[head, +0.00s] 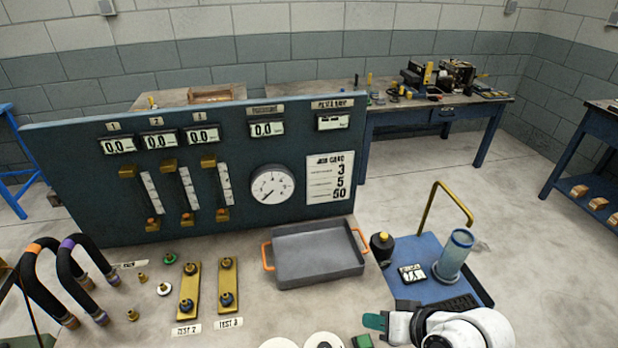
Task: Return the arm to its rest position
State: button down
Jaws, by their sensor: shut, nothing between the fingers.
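My white arm shows at the bottom right, cut off by the lower edge. My gripper (375,321) seems to be the teal-tipped end pointing left, low over the front of the bench. It is shut and holds nothing that I can see. It is in front of the grey tray (318,283) and left of the blue mat (408,257). Part of my wrist hides the front of the mat.
A blue test panel (92,199) with a round gauge (272,185) stands behind the tray. A clear blue cylinder (456,250), a brass bent rod (428,207) and a dark bottle (382,246) stand at right. Black hoses (40,290) and brass plates (188,292) are at left.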

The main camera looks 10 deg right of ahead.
jog(key=s+d+f+g+h+b, duration=0.1)
jog(key=s+d+f+g, duration=0.1)
jog(key=s, duration=0.5)
jog(key=s+d+f+g+h+b, duration=0.1)
jog(key=s+d+f+g+h, duration=0.1)
jog(key=s+f, duration=0.3)
jog(key=s+d+f+n+g+h+b, duration=0.1)
jog(key=s+f, duration=0.3)
jog(key=s, duration=0.5)
jog(key=shift+s+d+g+h, duration=0.15)
jog(key=shift+d+g+h, duration=0.35)
jog(key=shift+d+h, duration=0.3)
jog(key=shift+d, duration=0.1)
